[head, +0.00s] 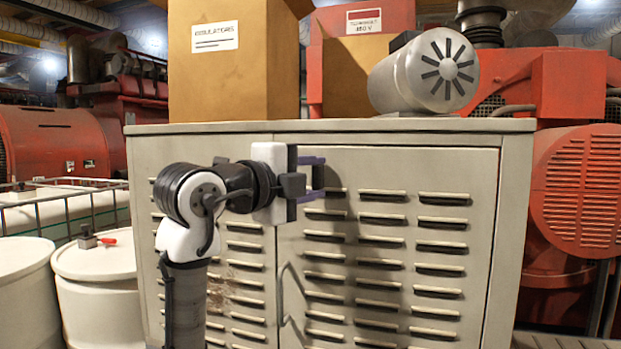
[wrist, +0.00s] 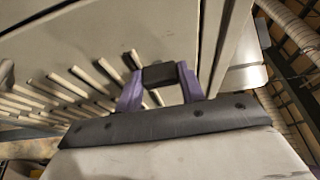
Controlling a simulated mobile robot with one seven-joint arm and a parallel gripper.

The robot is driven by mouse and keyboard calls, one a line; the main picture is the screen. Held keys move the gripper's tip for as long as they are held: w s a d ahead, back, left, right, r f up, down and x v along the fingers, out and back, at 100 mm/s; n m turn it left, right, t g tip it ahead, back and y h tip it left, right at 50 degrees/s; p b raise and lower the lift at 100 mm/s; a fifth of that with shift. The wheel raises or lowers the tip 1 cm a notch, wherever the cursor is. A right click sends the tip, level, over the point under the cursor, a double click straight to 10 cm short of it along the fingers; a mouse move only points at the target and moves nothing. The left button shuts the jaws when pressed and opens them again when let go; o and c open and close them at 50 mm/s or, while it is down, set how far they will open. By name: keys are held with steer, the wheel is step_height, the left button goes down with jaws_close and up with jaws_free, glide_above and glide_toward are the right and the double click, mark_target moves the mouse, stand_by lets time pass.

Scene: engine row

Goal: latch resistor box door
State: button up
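The resistor box is a beige-grey cabinet (head: 205,140) with louvred doors. Its right door (head: 400,170) looks closed or nearly closed in the head view. A thin vertical handle (head: 283,295) is on this door's left side, below my gripper. My gripper (head: 318,177) is in front of the upper left of the right door, its purple fingers spread apart. In the wrist view, the fingers (wrist: 160,80) point at the slotted panel (wrist: 60,60), with a dark block (wrist: 160,75) between them. I cannot tell what the block is or whether the fingers touch it. No latch is clearly visible.
A cardboard box (head: 215,75), a second box (head: 362,45) and a grey motor (head: 420,75) stand on the cabinet. White drums (head: 97,285) stand at the left. Red machinery (head: 580,190) is at the right. The door front right of my gripper is clear.

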steer(key=o, duration=0.4)
steer(key=b+v, duration=0.4)
steer(key=v, duration=0.9)
steer(key=shift+s+a, duration=0.2)
steer(key=shift+s, duration=0.15)
